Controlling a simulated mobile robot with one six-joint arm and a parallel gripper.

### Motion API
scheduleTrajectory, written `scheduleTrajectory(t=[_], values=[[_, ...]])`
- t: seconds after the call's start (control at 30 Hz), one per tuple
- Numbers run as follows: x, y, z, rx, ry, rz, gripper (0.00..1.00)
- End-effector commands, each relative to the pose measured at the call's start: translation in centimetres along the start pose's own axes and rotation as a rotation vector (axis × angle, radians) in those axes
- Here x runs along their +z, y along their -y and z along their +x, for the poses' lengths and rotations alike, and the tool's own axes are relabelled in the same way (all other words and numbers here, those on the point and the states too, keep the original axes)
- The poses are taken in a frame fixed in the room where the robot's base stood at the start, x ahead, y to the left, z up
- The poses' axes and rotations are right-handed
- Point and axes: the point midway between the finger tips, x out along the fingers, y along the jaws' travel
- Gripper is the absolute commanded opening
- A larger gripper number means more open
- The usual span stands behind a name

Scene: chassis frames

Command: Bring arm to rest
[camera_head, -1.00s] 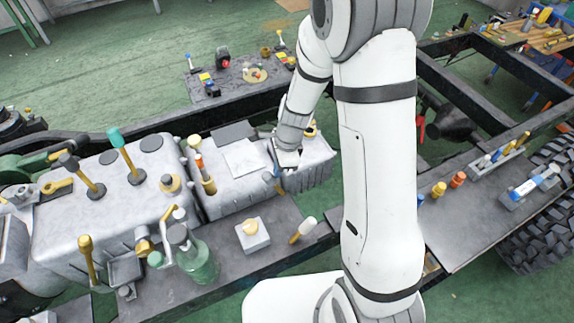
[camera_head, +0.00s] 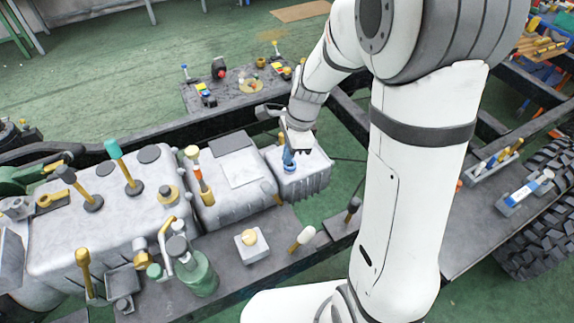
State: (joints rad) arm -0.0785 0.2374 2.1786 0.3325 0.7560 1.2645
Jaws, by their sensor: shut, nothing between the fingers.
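My white arm rises from the lower middle of the view, bends at the top and reaches down to the left. My gripper (camera_head: 291,150) hangs at its end over the small grey metal box (camera_head: 305,180) at the right end of the engine block. A blue-tipped piece (camera_head: 288,160) shows right at or behind the fingertips. I cannot tell whether they touch it. The fingers are small and dark, and they are shut with nothing held.
Several upright hammers and tools, one with a teal head (camera_head: 113,150), stand on the larger grey block (camera_head: 90,220). A green bottle (camera_head: 195,275) stands in front. A dark tray (camera_head: 225,98) with small items lies behind. A tyre (camera_head: 545,220) is at right.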

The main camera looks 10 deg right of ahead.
Motion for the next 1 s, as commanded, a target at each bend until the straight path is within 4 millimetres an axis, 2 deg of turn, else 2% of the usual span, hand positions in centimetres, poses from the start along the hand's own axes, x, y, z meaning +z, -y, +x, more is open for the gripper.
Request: scheduleTrajectory(t=[0.2,0.77,0.87,1.0], values=[[0.5,-0.1,-1.3,0.000,-0.001,-0.002,0.00],[0.5,-0.3,-1.7,-0.005,-0.004,-0.024,0.00],[0.4,-1.2,-3.1,-0.024,-0.019,-0.117,0.00],[0.0,-4.0,-6.6,-0.066,-0.073,-0.382,0.00]])
